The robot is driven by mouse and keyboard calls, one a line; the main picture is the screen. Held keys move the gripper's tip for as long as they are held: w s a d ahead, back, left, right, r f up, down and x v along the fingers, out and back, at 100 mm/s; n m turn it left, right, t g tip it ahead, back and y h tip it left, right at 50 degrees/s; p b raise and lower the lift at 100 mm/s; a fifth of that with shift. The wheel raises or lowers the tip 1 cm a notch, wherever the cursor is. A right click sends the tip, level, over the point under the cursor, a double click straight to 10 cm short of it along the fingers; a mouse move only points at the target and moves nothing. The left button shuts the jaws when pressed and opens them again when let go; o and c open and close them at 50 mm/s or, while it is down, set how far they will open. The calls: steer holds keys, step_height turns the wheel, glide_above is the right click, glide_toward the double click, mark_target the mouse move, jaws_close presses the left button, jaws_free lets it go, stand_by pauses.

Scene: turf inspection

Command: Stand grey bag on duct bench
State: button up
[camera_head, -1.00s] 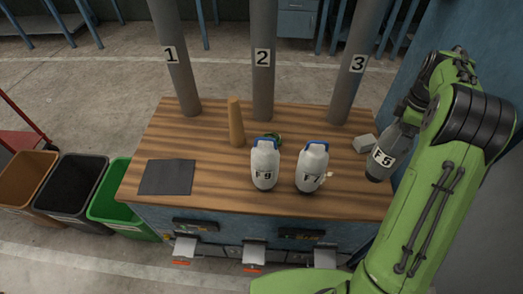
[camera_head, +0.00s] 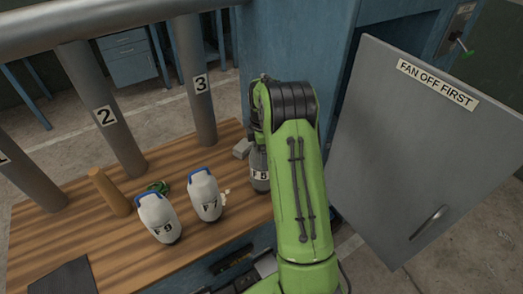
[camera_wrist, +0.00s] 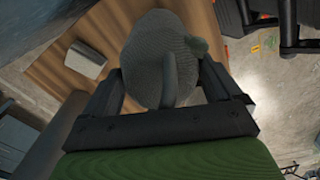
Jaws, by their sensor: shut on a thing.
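The grey bag (camera_head: 259,172), labelled F 5, is upright at the right end of the duct bench (camera_head: 190,245), partly hidden behind my green arm. I cannot tell whether its base touches the wooden top. In the wrist view the bag (camera_wrist: 160,48) fills the space between the black fingers of my gripper (camera_wrist: 163,78). The gripper is shut on it near its grey loop handle. The bench top (camera_wrist: 105,28) lies beyond the bag, and floor shows to the right. In the head view my arm hides most of the gripper.
White bags F 7 (camera_head: 204,198) and F 9 (camera_head: 158,219) stand left of the grey bag. A small grey block (camera_head: 242,148) lies just beside it. Ducts 2 (camera_head: 106,120) and 3 (camera_head: 199,90) rise behind. A grey panel door (camera_head: 420,150) stands open at right.

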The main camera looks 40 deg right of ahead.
steer(key=o, duration=0.7)
steer(key=shift+o, duration=0.2)
steer(key=r, duration=0.6)
steer(key=r+p, duration=0.1)
steer(key=r, duration=0.5)
steer(key=shift+a+r, duration=0.2)
steer(key=shift+r, duration=0.15)
steer(key=s+a+r+m+t, duration=0.2)
steer(key=s+a+r+m, duration=0.25)
steer(key=a+r, duration=0.35)
steer(key=s+a+r+m+t, duration=0.1)
steer(key=s+a+r+m, duration=0.1)
steer(key=s+a, duration=0.4)
steer(key=s+a+r+m+t, duration=0.1)
steer(key=s+a+r+m, duration=0.2)
steer(key=s, duration=0.4)
steer(key=s+a+f+m+t, duration=0.1)
steer(key=s+a+f+m, duration=0.2)
steer(key=s, duration=0.6)
steer(key=shift+s+a+f+m+t, duration=0.25)
steer(key=shift+f+m, duration=0.2)
steer(key=shift+f, duration=0.25)
